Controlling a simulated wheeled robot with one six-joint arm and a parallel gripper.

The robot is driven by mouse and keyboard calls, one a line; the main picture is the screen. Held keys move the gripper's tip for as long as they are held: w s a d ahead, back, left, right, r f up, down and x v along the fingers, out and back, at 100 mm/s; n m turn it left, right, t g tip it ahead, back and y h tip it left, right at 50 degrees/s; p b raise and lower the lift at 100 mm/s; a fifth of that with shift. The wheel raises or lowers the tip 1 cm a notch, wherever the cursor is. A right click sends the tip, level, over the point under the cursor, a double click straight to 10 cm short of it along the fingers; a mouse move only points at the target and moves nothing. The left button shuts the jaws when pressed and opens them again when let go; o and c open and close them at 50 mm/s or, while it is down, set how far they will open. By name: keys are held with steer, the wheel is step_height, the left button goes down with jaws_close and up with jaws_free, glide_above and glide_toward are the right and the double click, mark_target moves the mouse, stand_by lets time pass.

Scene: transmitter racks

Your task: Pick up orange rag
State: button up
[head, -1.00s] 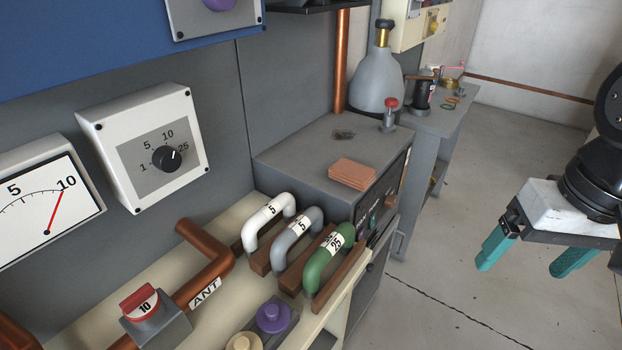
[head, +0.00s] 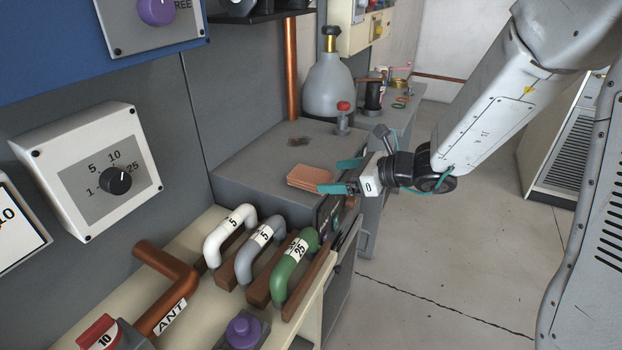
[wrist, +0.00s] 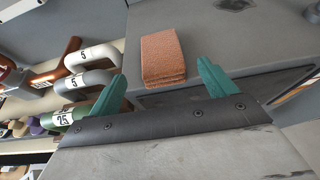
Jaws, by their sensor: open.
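The orange rag (head: 308,178) is a folded, layered stack lying flat on the grey cabinet top, near its front edge. In the wrist view the rag (wrist: 163,57) lies ahead of my fingers, between their lines and nearer the left one. My gripper (head: 342,176) is open, with teal fingers pointing left toward the rag at the cabinet's front edge. In the wrist view my gripper (wrist: 163,85) shows both fingers apart with nothing between them. In the head view the far finger is close to the rag; whether it touches cannot be told.
White (head: 230,234), grey (head: 261,252) and green (head: 295,265) handles stand left of and below the cabinet top (head: 245,165). A red-topped post (head: 343,118) and a large grey flask (head: 328,90) stand behind the rag. A dark scrap (head: 299,141) lies farther back.

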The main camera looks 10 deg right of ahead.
mark_target(314, 175)
steer(key=x, duration=0.7)
steer(key=shift+w+r, duration=0.15)
steer(key=c, duration=1.1)
steer(key=shift+r, duration=0.1)
steer(key=shift+c, duration=0.2)
